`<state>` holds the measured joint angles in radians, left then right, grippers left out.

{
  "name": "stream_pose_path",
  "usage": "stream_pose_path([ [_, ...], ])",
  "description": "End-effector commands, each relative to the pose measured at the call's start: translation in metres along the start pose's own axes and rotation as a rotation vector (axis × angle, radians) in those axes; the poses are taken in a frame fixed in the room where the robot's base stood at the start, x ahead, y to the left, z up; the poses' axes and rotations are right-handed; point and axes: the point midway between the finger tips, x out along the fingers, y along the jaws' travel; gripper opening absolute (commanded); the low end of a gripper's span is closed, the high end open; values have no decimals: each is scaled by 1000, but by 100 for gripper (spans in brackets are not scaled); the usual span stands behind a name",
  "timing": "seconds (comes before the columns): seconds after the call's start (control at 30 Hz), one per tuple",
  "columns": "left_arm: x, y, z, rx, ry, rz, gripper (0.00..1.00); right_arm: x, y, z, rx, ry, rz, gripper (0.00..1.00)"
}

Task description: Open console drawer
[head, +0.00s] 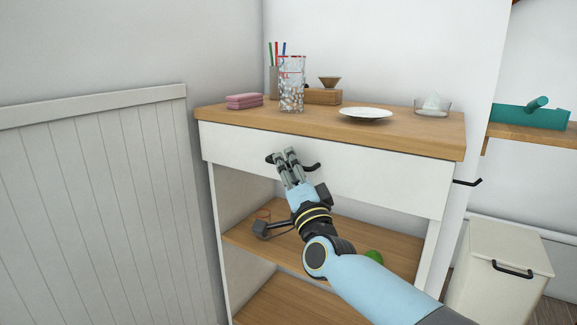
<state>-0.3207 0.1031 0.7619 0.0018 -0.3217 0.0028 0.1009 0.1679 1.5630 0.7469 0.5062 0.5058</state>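The console (411,136) has a wooden top and a wide white drawer front (385,181) below it. The drawer looks shut, with its front close under the top and no visible gap. A dark curved handle (312,167) is at the middle of the front, and its centre is hidden behind my fingers. My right gripper (286,153) reaches up from the lower right, with its fingers at the handle and a narrow gap between them. I cannot tell whether they grip the handle. My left gripper is not in view.
Open shelves (378,246) lie below. A white bin (499,274) stands right, a panelled partition (95,190) left.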

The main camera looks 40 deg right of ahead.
Motion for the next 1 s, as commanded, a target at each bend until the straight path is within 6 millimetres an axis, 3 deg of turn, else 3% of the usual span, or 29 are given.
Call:
stream_pose_path([
  [0.07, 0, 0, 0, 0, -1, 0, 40, 0, 0, 0, 0, 0, 0, 20],
  [0.23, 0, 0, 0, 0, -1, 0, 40, 0, 0, 0, -1, 0, 0, 0],
  [0.77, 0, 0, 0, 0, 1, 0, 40, -3, 0, 2, -2, -2, 4, 0],
  [1.0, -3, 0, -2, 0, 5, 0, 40, -19, -13, 18, 0, -3, 7, 0],
])
